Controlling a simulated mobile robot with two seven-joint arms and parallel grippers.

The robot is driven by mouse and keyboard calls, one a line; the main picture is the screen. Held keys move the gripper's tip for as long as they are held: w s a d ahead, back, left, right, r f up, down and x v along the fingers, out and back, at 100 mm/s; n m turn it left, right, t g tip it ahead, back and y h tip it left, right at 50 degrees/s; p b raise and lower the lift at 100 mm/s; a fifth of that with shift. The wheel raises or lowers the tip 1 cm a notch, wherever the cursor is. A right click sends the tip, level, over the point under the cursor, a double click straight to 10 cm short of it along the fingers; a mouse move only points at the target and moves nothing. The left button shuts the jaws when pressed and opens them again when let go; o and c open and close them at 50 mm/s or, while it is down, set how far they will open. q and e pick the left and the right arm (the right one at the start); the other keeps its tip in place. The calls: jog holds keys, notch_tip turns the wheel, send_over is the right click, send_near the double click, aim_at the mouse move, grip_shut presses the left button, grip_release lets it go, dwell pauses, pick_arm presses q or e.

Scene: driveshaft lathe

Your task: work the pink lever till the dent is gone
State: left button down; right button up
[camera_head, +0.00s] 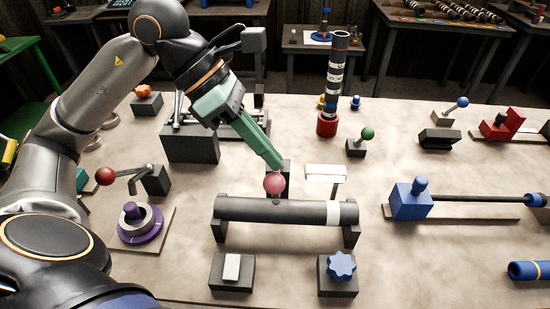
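The pink lever's round knob (275,184) sits just above the middle of a dark grey shaft (240,209). The shaft lies level on two dark supports and has a white band (340,213) near its right end. A small dark mark shows on the shaft under the knob; I cannot tell whether it is the dent or part of the lever. A dark block (284,172) stands behind the knob. My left gripper (276,166) reaches down with its green fingers close together, tips at the top of the knob, seemingly touching it. My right gripper is not in view.
A red-knobbed lever (105,176) and a purple ringed piece (141,222) are at left. A blue star knob (341,265) and a white switch (232,268) are in front. A tall banded column (336,80) stands behind, and a blue block with rod (410,200) at right.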

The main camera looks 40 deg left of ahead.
aim_at(265, 179)
pick_arm(q)
jog(key=shift+s+d+f+b, duration=0.35)
jog(key=shift+s+f+b, duration=0.25)
jog(key=shift+f+b, duration=0.3)
jog(key=shift+s+d+f+b, duration=0.35)
jog(key=shift+s+f+b, duration=0.2)
jog(key=shift+f+b, duration=0.3)
dwell(1.8)
jog(key=shift+r, duration=0.1)
dwell(0.4)
jog(key=shift+w+a+r+p, duration=0.3)
jog(key=shift+w+r+p, duration=0.15)
jog(key=shift+r+p, duration=0.35)
jog(key=shift+w+a+r+p, duration=0.3)
jog(key=shift+w+r+p, duration=0.2)
jog(key=shift+r+p, duration=0.2)
jog(key=shift+w+a+r+p, duration=0.3)
jog(key=shift+w+r+p, duration=0.2)
jog(key=shift+r+p, duration=0.2)
jog(key=shift+w+a+r+p, duration=0.3)
jog(key=shift+w+r+p, duration=0.2)
jog(key=shift+r+p, duration=0.15)
jog(key=shift+f, duration=0.1)
jog(key=w+r+p, duration=0.1)
jog(key=a+r+p, duration=0.1)
jog(key=p, duration=0.1)
jog(key=w+r+p, duration=0.1)
jog(key=r, duration=0.1)
jog(key=shift+w+a, duration=0.35)
